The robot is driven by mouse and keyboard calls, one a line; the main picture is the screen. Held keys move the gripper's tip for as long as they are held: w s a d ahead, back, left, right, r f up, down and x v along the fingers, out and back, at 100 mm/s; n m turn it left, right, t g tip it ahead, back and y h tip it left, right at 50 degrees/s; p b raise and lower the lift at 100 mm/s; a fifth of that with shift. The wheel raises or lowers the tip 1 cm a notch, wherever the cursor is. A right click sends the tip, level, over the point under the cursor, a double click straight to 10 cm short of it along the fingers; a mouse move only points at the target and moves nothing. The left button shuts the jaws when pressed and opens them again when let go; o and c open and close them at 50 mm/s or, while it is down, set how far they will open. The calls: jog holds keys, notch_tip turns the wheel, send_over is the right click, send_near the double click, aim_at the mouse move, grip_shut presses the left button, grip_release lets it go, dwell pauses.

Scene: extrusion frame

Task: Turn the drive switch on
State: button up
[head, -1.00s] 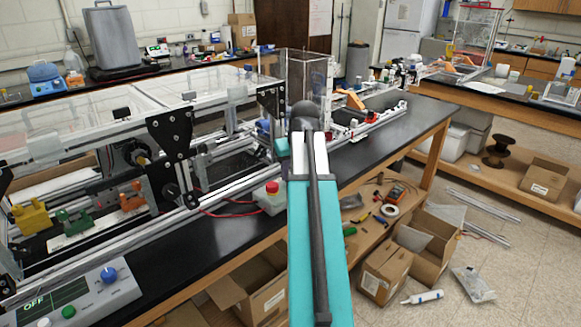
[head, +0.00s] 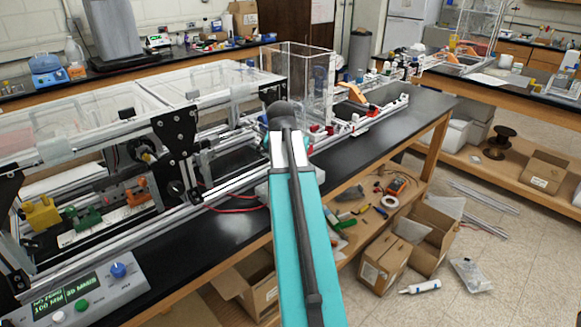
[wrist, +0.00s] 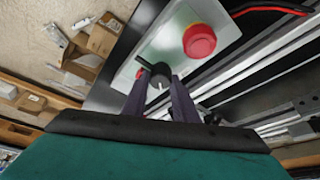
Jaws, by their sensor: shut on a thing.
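The drive switch, a black round knob with a white mark (wrist: 160,75), sits on a light grey box (wrist: 165,35) beside a red mushroom button (wrist: 200,40) in the wrist view. My gripper (wrist: 162,84) is shut on the knob, its two dark fingers at either side of it. In the head view my teal arm hides the gripper, the knob and the red button. Only a little of the grey box (head: 262,190) shows beside the arm. The control panel (head: 110,292) at the lower left has a lit green screen reading "100 MM".
The extrusion frame rig with clear covers (head: 175,85) stands along the black bench, left of my arm. A red cable (head: 225,209) lies by the box. A tall clear enclosure (head: 305,75) stands behind my arm. Cardboard boxes (head: 385,262) stand at the lower right.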

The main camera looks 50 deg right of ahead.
jog(key=shift+a, duration=0.1)
dwell(0.4)
jog(key=o, duration=1)
jog(key=shift+o, duration=0.2)
jog(key=shift+r, duration=0.15)
jog(key=shift+r, duration=0.15)
jog(key=b+v, duration=0.1)
jog(key=v, duration=1.2)
jog(key=shift+b, duration=0.35)
